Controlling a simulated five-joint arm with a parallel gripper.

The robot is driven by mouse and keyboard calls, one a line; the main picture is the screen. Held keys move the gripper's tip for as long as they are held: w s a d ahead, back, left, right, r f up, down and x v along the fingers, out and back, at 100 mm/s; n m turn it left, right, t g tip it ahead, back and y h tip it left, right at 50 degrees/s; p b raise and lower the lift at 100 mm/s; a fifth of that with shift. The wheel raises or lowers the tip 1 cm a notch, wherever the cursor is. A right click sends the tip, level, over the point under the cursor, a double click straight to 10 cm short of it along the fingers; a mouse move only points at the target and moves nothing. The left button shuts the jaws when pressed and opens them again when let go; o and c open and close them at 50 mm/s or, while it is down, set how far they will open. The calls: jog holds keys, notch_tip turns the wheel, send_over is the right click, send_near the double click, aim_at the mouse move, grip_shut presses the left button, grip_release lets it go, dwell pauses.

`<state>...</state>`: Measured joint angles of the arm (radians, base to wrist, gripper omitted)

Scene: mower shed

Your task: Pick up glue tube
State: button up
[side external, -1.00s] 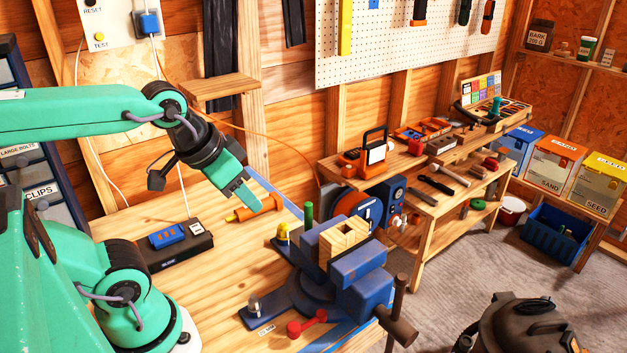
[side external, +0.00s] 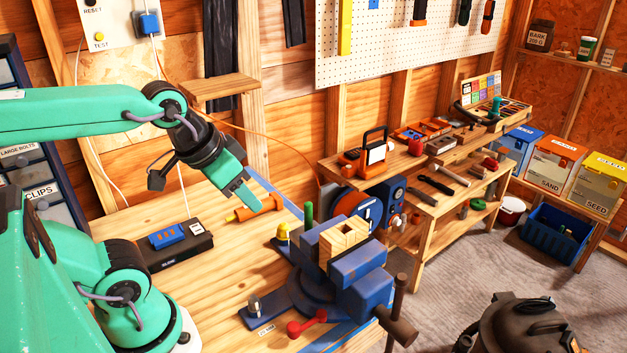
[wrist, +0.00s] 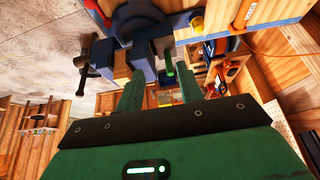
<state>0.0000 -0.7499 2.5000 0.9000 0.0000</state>
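An orange tube with a narrow nozzle, which I take as the glue tube (side external: 259,208), lies on the wooden bench near its far edge in the side view. In the wrist view an orange piece (wrist: 242,15) shows at the top right, outside the span of my fingers. My gripper (side external: 253,203) is above the bench and overlaps the tube in the side view; I cannot tell whether it touches. In the wrist view my gripper (wrist: 161,76) has its two fingers apart with nothing held between them. My fingers hide part of the tube in the side view.
A blue vise (side external: 356,272) with a wooden block stands at the bench's right, a green cylinder (side external: 309,213) and yellow-topped piece (side external: 283,232) beside it. A black box (side external: 178,250) with a blue top sits left. Bare bench (side external: 215,290) lies between.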

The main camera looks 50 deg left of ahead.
jog(key=o, duration=0.5)
jog(key=shift+w, duration=0.1)
jog(key=w+a+f+g, duration=0.3)
jog(key=w+a+f, duration=0.1)
jog(key=w+a, duration=0.7)
jog(key=w+a+f+g, duration=0.1)
jog(key=a+f, duration=0.3)
jog(key=a, duration=0.1)
jog(key=w+a+f, duration=0.2)
jog(key=a+f, duration=0.1)
jog(key=a, duration=0.1)
jog(key=w+a+f+g, duration=0.1)
jog(key=a+f, duration=0.3)
jog(key=a, duration=0.1)
jog(key=shift+w+a+f+g, duration=0.2)
jog(key=shift+a+f+g, duration=0.1)
jog(key=shift+f, duration=0.05)
jog(key=shift+a+f, duration=0.25)
